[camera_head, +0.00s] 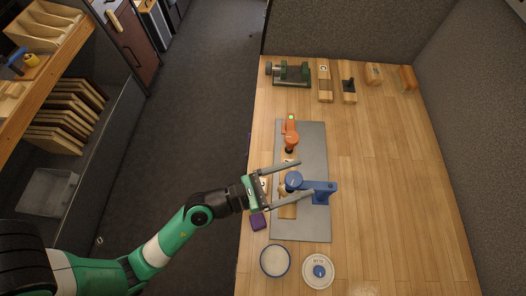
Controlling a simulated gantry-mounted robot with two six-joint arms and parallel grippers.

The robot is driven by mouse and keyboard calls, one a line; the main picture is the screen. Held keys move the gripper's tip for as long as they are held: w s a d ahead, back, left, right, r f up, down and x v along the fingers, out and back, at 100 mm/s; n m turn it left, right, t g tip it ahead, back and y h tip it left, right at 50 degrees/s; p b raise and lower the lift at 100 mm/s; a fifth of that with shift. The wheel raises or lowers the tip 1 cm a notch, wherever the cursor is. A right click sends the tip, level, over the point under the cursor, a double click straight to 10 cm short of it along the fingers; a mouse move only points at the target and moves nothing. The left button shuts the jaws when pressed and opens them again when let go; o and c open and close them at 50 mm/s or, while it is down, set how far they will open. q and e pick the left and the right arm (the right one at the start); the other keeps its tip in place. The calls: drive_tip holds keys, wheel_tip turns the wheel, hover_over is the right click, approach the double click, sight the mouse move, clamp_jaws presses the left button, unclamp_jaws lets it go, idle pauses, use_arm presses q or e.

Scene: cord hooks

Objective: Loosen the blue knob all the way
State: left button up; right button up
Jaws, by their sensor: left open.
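The blue knob (293,181) sits at the left end of a blue clamp-like fixture (322,189) on the grey plate (314,148). My left gripper (305,179) reaches in from the left and is open. Its two fingers lie on either side of the knob, one above it and one below it in the picture. I cannot tell whether either finger touches the knob. A light wooden piece (287,211) lies under the fixture, partly hidden by the lower finger. My right gripper is not in view.
An orange fixture (291,139) stands on the plate beyond the gripper. A purple block (257,221), a white bowl (275,261) and a round dish with a blue centre (318,271) are near the front. A green device (290,74) and wooden blocks line the back. The table's right side is clear.

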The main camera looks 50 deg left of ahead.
use_arm(q)
drive_tip(key=b+v, duration=0.2)
drive_tip(key=v, duration=0.7)
drive_tip(key=shift+b, duration=0.35)
